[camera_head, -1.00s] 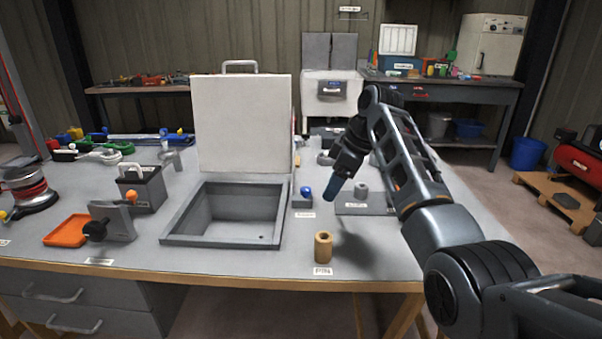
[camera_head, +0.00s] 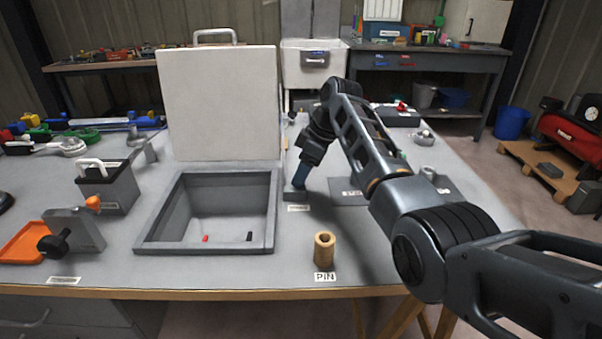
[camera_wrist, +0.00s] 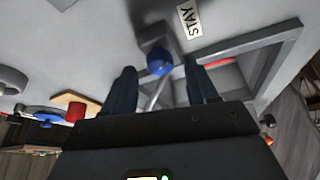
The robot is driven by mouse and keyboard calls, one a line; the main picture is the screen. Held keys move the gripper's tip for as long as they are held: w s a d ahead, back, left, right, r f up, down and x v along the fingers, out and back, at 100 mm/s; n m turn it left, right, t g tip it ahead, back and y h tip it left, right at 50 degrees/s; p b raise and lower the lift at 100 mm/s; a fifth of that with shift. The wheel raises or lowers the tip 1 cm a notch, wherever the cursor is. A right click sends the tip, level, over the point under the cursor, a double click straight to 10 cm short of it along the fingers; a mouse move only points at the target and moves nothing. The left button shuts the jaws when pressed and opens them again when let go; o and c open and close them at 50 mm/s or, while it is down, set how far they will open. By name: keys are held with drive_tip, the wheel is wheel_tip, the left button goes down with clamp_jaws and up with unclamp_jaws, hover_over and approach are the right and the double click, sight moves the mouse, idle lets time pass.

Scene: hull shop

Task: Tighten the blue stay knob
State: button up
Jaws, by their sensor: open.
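The blue stay knob (camera_wrist: 159,62) shows in the wrist view beyond and between my fingertips, on a small grey block beside a label reading STAY (camera_wrist: 189,18). My gripper (camera_wrist: 160,82) is open, with one dark finger on each side of the knob's line. I cannot tell whether the fingers touch it. In the head view my gripper (camera_head: 300,180) points down over the small grey block (camera_head: 296,195) right of the open hatch. The knob is hidden behind the gripper there. The hatch lid (camera_head: 218,100) stands upright behind its square opening (camera_head: 265,240).
A tan cylinder (camera_head: 324,248) stands by the PIN label at the bench's front. A grey plate (camera_head: 350,190) lies right of my gripper. A dark box with a white handle (camera_head: 110,190) and an orange tray (camera_head: 22,243) are at left. The front right of the bench is clear.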

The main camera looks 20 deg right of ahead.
drive_tip(key=shift+w+a+f, duration=0.1)
drive_tip(key=shift+a+f, duration=0.1)
drive_tip(key=shift+f, duration=0.4)
drive_tip(key=c, duration=1)
